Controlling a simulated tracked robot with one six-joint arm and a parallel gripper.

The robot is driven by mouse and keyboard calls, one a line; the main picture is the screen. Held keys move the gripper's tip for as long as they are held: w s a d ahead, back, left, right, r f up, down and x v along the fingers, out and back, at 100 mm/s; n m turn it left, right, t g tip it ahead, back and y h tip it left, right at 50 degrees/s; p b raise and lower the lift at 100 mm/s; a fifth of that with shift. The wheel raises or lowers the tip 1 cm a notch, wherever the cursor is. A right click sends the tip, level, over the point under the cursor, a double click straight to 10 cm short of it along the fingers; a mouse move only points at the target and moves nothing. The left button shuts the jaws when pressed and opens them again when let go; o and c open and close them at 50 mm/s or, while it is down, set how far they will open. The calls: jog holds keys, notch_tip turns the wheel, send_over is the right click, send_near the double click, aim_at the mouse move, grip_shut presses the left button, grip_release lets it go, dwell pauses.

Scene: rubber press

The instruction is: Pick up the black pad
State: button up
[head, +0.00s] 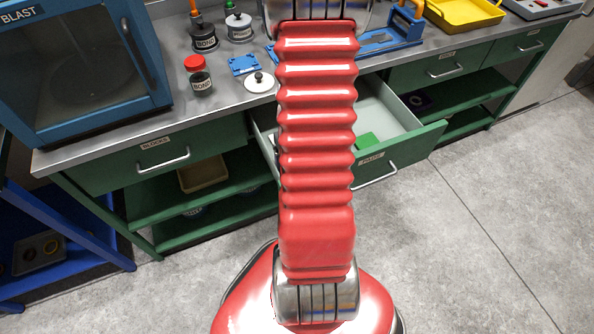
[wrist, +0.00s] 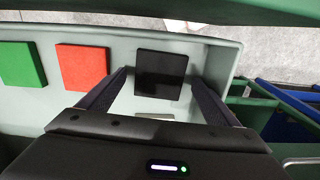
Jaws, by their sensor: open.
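The black pad (wrist: 161,74) is a dark flat square lying in the open drawer (wrist: 215,62), near one end of it in the wrist view. My gripper (wrist: 160,83) is open, with one finger to the left of the black pad and one to the right. In the wrist view the fingers reach down toward the pad, and I cannot tell whether they touch it. In the head view the drawer (head: 402,150) stands pulled out of the green bench, and my red arm hides the black pad and my gripper.
A red pad (wrist: 82,67) and a green pad (wrist: 22,65) lie in the same drawer, left of the black pad. The drawer walls surround them closely. A bench top (head: 225,90) with jars and a blue cabinet (head: 80,65) stands above. A blue rack (wrist: 285,95) is beyond the drawer.

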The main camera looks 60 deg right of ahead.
jog(key=shift+f, duration=0.45)
jog(key=shift+c, duration=0.6)
jog(key=c, duration=1.1)
